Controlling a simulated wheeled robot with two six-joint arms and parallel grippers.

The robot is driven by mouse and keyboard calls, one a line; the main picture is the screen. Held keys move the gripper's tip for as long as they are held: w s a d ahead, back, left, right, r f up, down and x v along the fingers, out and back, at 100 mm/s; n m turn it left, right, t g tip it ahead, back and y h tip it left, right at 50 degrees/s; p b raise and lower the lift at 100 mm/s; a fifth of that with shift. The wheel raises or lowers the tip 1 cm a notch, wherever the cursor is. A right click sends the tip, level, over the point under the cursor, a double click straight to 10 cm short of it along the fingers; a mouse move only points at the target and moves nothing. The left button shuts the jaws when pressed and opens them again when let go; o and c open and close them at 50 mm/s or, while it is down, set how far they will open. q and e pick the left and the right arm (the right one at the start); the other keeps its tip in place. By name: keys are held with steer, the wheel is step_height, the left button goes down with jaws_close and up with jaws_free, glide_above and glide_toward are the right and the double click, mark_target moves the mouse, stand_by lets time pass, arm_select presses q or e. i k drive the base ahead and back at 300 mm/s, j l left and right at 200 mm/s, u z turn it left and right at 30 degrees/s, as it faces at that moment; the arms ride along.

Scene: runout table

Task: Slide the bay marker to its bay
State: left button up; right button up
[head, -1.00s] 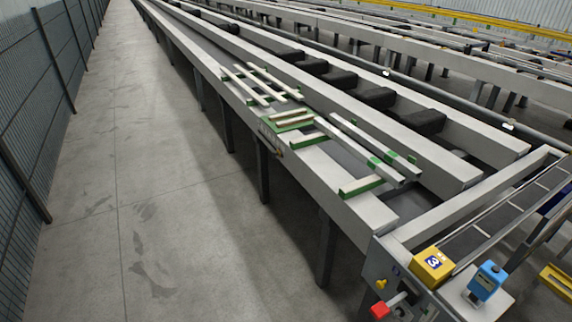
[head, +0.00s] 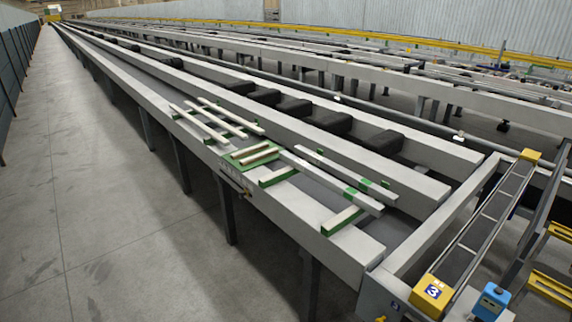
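Neither of my grippers is in view. I cannot tell for sure which thing is the bay marker. A small dark strip with pale marks (head: 232,177) sits on the near side face of the long grey runout table (head: 345,245), below the green-edged pieces, too small to read.
Pale bars (head: 330,180) with green parts lie across the table top. A blue box (head: 491,299) stands right of the yellow block. Dark blocks (head: 295,108) line a channel behind. Open concrete floor (head: 110,200) lies left of the table.

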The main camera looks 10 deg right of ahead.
mark_target(241, 195)
steer(key=z, duration=0.2)
steer(key=i+j+z, duration=0.2)
steer(key=z, duration=0.25)
steer(key=i+j+z, duration=0.15)
steer(key=j+z, duration=0.15)
steer(key=z, duration=0.15)
steer(key=i+j+z, duration=0.15)
steer(key=j+z, duration=0.15)
steer(key=z, duration=0.15)
